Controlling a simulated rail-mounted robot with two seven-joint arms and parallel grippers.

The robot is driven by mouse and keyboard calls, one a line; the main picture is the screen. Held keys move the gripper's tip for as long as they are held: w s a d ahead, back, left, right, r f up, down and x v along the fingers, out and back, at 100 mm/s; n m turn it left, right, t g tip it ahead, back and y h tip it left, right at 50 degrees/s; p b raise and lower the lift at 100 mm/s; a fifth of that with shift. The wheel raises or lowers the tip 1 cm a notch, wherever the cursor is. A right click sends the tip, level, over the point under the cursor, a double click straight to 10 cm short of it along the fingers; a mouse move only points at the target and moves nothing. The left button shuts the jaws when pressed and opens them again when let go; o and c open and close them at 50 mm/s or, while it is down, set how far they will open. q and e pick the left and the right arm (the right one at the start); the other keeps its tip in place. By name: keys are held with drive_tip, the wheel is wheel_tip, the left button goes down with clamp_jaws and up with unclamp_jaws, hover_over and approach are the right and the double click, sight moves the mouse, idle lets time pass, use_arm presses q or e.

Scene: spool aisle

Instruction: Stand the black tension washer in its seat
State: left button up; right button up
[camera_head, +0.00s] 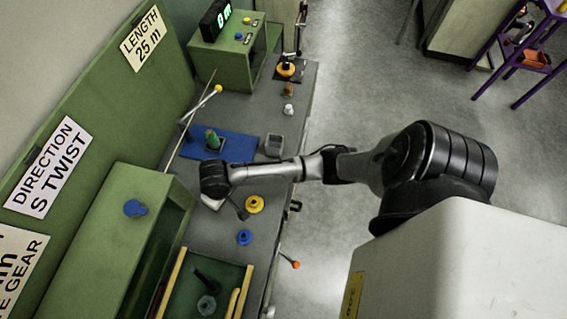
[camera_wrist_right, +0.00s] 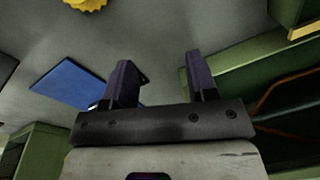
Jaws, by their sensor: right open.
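My right gripper (camera_wrist_right: 160,78) is open in the right wrist view, with nothing visible between its two dark fingers. In the head view my right arm reaches in from the right and its hand is over the grey bench (camera_head: 225,245). I cannot pick out the black tension washer with certainty. A black piece (camera_head: 205,279) lies in the green tray (camera_head: 247,275) at the bottom, but its shape is unclear. I cannot tell which fixture is the washer's seat. A dark sliver by the left finger in the wrist view is too unclear to name. My left gripper is not in view.
A yellow knobbed part (camera_head: 254,204) and a blue one (camera_head: 244,237) stand near the hand. Green housings line the left.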

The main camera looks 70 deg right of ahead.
drive_tip(key=s+r+n+t, duration=0.1)
drive_tip(key=s+r+n, duration=0.1)
drive_tip(key=s, duration=0.8)
drive_tip(key=s+r+n+t, duration=0.1)
drive_tip(key=s+r+n, duration=0.1)
drive_tip(key=s, duration=0.8)
drive_tip(key=shift+s+a+r+n+t+h, duration=0.2)
drive_tip(key=shift+a+r+n+t+h, duration=0.1)
drive_tip(key=shift+n+h, duration=0.1)
drive_tip(key=shift+f, duration=0.1)
